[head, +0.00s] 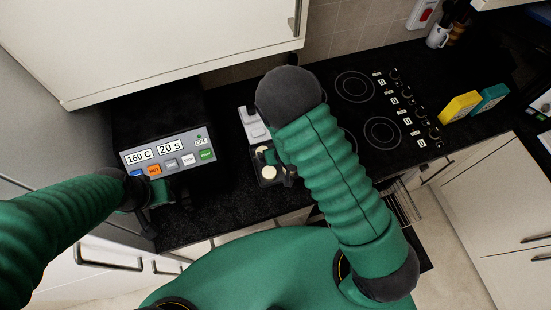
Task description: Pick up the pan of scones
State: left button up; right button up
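The pan of scones (268,172) is a small dark pan on the black counter, right of the box with buttons. Pale round scones show in it, and its right side is hidden by my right arm. My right arm's elbow rises over the counter, and the dark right gripper (287,172) shows only partly at the pan's right edge. I cannot tell whether it touches the pan or how its fingers stand. My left gripper (167,206) is in front of the box with buttons, left of the pan. Its dark fingers appear apart, with nothing seen between them.
A black appliance (160,120) with a button panel stands left of the pan. A grey-white object (252,124) lies behind the pan. A hob (381,132) is to the right, with yellow (460,106) and teal (490,103) boxes beyond. A white cupboard (150,40) hangs above.

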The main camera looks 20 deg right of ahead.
jog(key=shift+d, duration=0.25)
jog(key=c, duration=0.6)
jog(key=shift+a, duration=0.45)
jog(key=c, duration=1.2)
jog(key=shift+r, duration=0.1)
jog(key=shift+c, duration=1)
jog(key=shift+d, duration=0.2)
